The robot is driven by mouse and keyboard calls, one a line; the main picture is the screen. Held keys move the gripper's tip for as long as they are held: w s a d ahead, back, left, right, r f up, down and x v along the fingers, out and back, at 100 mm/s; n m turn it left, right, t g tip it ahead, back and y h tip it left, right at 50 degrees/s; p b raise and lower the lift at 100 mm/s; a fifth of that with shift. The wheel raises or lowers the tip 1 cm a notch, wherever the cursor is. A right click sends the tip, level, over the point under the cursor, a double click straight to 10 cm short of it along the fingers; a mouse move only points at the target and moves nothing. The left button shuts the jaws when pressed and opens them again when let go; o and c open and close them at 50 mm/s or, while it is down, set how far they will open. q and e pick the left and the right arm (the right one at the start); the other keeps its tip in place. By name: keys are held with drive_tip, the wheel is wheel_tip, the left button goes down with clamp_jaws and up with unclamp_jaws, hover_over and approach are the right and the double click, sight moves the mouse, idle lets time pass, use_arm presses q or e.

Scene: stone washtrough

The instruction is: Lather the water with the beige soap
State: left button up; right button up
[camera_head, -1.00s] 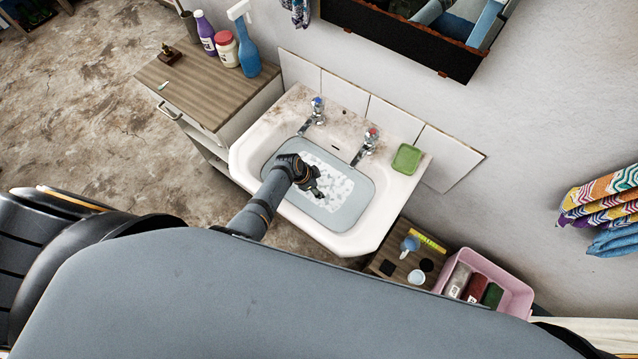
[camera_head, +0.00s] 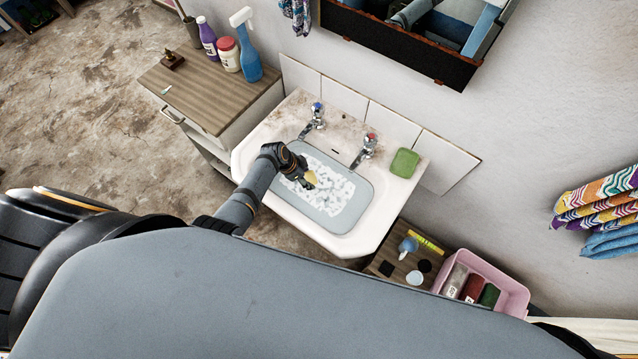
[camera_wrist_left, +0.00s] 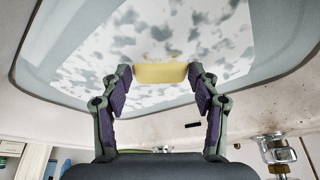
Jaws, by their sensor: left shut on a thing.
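The white sink (camera_head: 375,218) holds water (camera_head: 345,205) with patches of white foam on its surface. My left gripper (camera_head: 308,180) is over the left part of the basin. It is shut on the beige soap (camera_head: 311,177), a pale yellow bar. In the left wrist view the soap (camera_wrist_left: 160,73) sits between the two fingertips of the gripper (camera_wrist_left: 160,78), with the foamy water (camera_wrist_left: 90,70) behind it. I cannot tell whether the soap touches the water. My right gripper is not in view.
Two taps (camera_head: 316,115) (camera_head: 368,147) stand at the sink's back edge, beside a green soap dish or bar (camera_head: 405,162). A wooden-topped cabinet (camera_head: 205,90) with bottles is at the left. A pink bin (camera_head: 512,296) and a small shelf (camera_head: 385,266) are at the lower right.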

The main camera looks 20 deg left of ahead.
use_arm(q)
wheel_tip(320, 180, up, 5)
drive_tip(key=p, duration=0.3)
drive_tip(key=shift+f+p, duration=0.15)
drive_tip(key=shift+p, duration=0.2)
wheel_tip(320, 180, up, 2)
drive_tip(key=shift+r+p, duration=0.2)
drive_tip(key=shift+p, duration=0.15)
drive_tip(key=shift+r, duration=1.1)
